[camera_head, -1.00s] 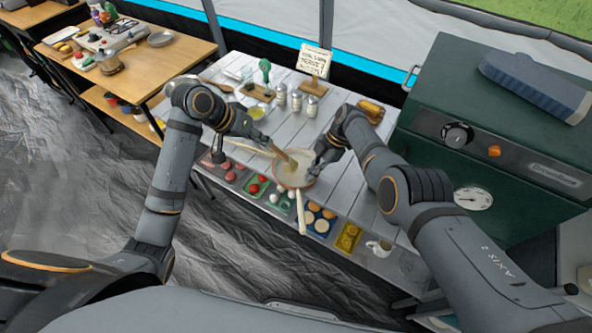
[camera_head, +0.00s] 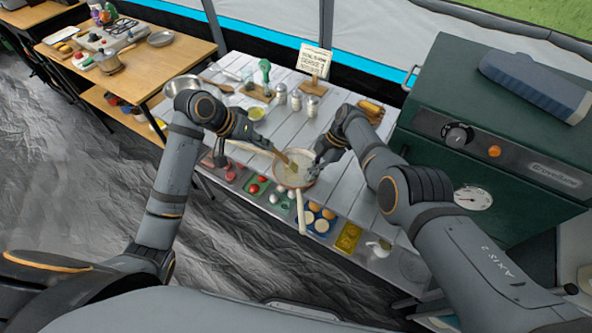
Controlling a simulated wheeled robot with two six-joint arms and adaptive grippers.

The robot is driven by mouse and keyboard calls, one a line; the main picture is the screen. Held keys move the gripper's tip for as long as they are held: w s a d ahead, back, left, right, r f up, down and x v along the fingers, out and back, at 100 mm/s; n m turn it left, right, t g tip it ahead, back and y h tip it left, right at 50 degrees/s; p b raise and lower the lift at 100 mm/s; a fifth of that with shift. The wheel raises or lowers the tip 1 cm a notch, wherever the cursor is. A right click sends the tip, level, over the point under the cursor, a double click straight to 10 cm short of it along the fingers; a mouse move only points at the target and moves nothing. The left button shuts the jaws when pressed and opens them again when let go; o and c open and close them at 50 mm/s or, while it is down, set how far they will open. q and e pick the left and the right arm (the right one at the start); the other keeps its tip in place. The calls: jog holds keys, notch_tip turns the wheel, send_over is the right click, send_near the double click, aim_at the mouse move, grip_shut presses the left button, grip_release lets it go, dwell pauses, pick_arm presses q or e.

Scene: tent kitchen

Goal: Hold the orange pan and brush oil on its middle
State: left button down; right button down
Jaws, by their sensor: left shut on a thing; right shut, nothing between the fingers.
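The pan (camera_head: 302,181) has a pale inside and an orange-brown rim. It sits near the front of the white plank table with its pale handle (camera_head: 302,218) pointing toward me. My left gripper (camera_head: 271,149) is shut on a brush (camera_head: 283,157) with a wooden handle. The brush slants down to the right with its head over the pan's middle; whether it touches the surface is hard to tell. My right gripper (camera_head: 314,171) is shut and empty at the pan's right rim; whether it touches the rim is unclear. A small bowl of yellow oil (camera_head: 256,113) stands behind my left gripper.
Several shakers (camera_head: 296,101) and a sign (camera_head: 314,61) stand at the back. Trays of food, including a blue tray (camera_head: 319,220), line the table's front edge. A metal bowl (camera_head: 181,86) is at the back left. A green oven (camera_head: 470,150) closes off the right side.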

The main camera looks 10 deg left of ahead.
pick_arm(q)
jog(key=shift+f, duration=0.1)
dwell(0.4)
jog(key=shift+w+a, duration=1.5)
jog(key=shift+w, duration=0.3)
jog(key=shift+s+d, duration=1.2)
jog(key=shift+s, duration=2.95)
jog(key=shift+w+a, duration=0.55)
jog(key=shift+w, duration=3.8)
jog(key=shift+s+d, duration=0.45)
jog(key=shift+s, duration=0.35)
jog(key=shift+s+d, duration=0.45)
jog(key=shift+s, duration=0.4)
jog(key=shift+s+d, duration=0.45)
jog(key=shift+s, duration=0.35)
